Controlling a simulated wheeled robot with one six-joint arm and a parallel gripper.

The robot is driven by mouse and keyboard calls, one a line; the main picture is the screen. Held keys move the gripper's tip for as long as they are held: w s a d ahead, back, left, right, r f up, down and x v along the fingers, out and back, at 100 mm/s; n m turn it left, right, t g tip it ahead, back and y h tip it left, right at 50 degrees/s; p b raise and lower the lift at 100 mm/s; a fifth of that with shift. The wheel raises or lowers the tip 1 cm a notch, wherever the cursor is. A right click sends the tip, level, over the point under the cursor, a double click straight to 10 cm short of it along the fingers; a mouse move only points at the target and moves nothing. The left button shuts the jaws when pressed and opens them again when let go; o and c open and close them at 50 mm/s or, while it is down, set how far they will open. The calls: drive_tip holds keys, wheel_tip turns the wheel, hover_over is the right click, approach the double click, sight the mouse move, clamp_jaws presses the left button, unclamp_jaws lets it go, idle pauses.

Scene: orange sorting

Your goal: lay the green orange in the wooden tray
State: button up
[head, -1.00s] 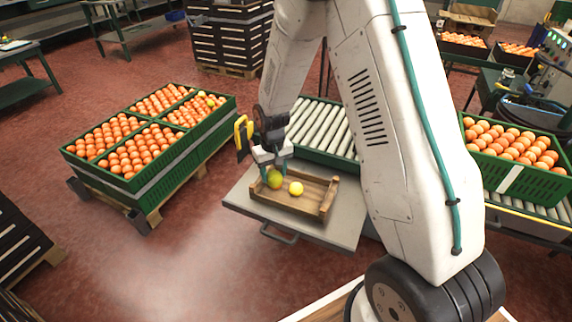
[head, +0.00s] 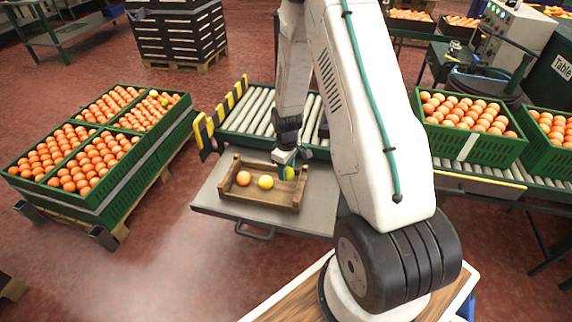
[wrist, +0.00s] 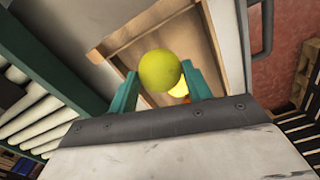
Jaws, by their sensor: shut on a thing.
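My gripper (head: 287,172) is shut on a yellow-green orange (wrist: 160,70), held between its teal fingers in the wrist view. In the head view the fingers partly hide this green orange (head: 288,173). It is over the right end of the wooden tray (head: 262,201); I cannot tell whether it touches the tray floor. A yellow orange (head: 265,182) lies in the middle of the tray, and an ordinary orange (head: 243,178) lies at its left. The tray also shows in the wrist view (wrist: 140,27), with the yellow orange (wrist: 180,88) partly hidden behind the held one.
The tray stands on a grey table (head: 212,190) in front of a roller conveyor (head: 255,110). Green crates (head: 110,195) of oranges stand at the left, with one yellow-green fruit (head: 165,101) among them. Another full crate (head: 490,150) is at the right. A striped bar (head: 200,130) ends near the table's left.

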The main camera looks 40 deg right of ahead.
drive_tip(key=shift+f, duration=2.95)
drive_tip(key=shift+f, duration=0.6)
drive_tip(key=o, duration=1.5)
drive_tip(key=shift+c, duration=0.2)
drive_tip(key=shift+r, duration=4)
